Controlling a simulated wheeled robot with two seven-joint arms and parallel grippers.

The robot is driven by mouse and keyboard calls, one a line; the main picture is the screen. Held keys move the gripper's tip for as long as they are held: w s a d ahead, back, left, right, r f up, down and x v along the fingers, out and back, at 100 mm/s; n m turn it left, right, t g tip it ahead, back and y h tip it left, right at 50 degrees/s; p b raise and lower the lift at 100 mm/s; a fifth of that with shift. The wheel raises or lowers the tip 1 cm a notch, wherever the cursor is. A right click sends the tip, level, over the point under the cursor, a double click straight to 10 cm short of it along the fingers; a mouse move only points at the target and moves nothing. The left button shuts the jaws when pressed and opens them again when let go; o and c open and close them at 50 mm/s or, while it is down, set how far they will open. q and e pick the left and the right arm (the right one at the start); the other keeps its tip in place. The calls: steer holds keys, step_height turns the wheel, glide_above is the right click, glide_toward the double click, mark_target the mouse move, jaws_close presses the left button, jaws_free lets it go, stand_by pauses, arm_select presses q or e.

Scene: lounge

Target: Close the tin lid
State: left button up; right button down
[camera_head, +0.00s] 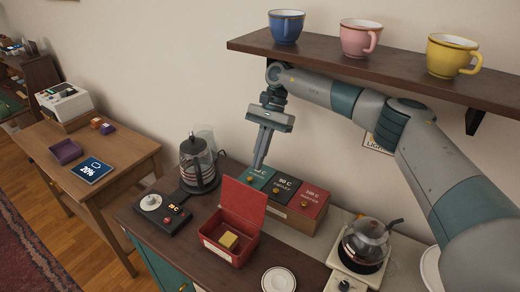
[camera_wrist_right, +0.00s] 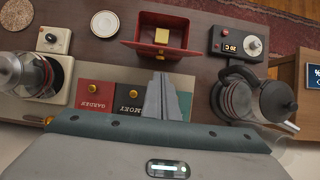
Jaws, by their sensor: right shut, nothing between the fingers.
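A red tin (camera_head: 236,252) stands on the counter in the head view, with its lid (camera_head: 243,200) hinged up at the back and standing open. A yellow block (camera_head: 229,240) lies inside it. In the wrist view the open tin (camera_wrist_right: 178,20) is at the top centre, with the yellow block (camera_wrist_right: 161,36) in it. My right gripper (camera_head: 258,166) points down behind and above the tin, apart from the lid. Its fingers (camera_wrist_right: 166,76) are shut and empty. My left gripper is in neither view.
A box with green, black and red labelled panels (camera_head: 300,222) stands behind the tin. A shelf (camera_head: 340,62) with cups hangs above.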

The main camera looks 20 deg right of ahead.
mark_target(244, 200)
steer(key=p+x, duration=0.3)
steer(key=x, duration=0.3)
steer(key=shift+f, duration=0.3)
steer(key=shift+s+a, duration=0.15)
